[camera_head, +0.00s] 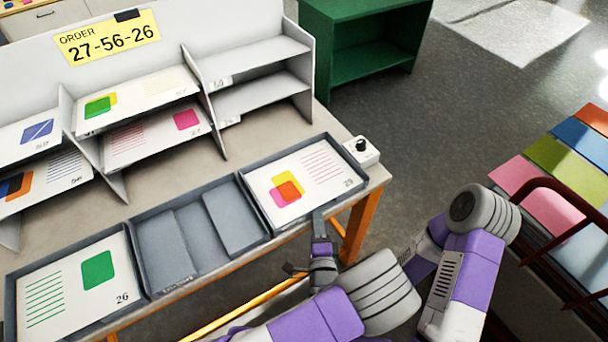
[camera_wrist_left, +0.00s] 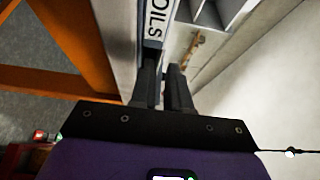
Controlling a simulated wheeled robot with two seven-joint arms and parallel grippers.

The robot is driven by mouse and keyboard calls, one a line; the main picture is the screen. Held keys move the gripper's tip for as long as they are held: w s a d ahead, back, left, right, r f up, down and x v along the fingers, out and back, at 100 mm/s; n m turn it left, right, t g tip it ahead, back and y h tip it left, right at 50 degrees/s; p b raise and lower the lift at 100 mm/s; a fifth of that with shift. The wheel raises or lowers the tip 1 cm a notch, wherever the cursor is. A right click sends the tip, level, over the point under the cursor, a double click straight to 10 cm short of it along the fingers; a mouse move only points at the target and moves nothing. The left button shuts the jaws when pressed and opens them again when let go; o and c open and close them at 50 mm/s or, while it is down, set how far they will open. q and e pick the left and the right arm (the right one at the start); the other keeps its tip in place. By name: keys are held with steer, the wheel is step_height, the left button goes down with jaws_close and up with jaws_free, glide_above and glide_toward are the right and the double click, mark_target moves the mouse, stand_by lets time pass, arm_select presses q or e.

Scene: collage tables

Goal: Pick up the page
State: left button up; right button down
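A white page with overlapping yellow and orange-red squares and red lines (camera_head: 322,167) lies in the right grey tray (camera_head: 243,190). Another page, with a green square and the number 26 (camera_head: 72,284), lies in the left tray (camera_head: 12,310). My left gripper (camera_head: 319,222) is at the front edge of the right tray, just below that page. In the left wrist view its two dark fingers (camera_wrist_left: 164,88) are a little apart, close to a grey wall lettered "OILS" (camera_wrist_left: 157,22). Whether they touch it is unclear. My right gripper is not in view.
The middle tray (camera_head: 160,232) holds no page. Behind stand grey shelves (camera_head: 262,58) with several pages, under a yellow order sign 27-56-26 (camera_head: 108,38). A small white box with a black knob (camera_head: 360,150) sits at the table corner. Coloured sheets (camera_head: 560,155) lie at the right.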

mark_target(316, 207)
arm_select(q)
steer(key=shift+w+a+b, duration=0.2)
steer(key=shift+w+b, duration=0.05)
steer(key=shift+w, duration=0.95)
steer(key=shift+w+a+b, duration=0.15)
steer(key=shift+w+b, duration=0.1)
steer(key=shift+w, duration=1)
steer(key=shift+w+a+b, duration=0.2)
steer(key=shift+w+b, duration=0.05)
steer(key=shift+w, duration=0.95)
jaws_close()
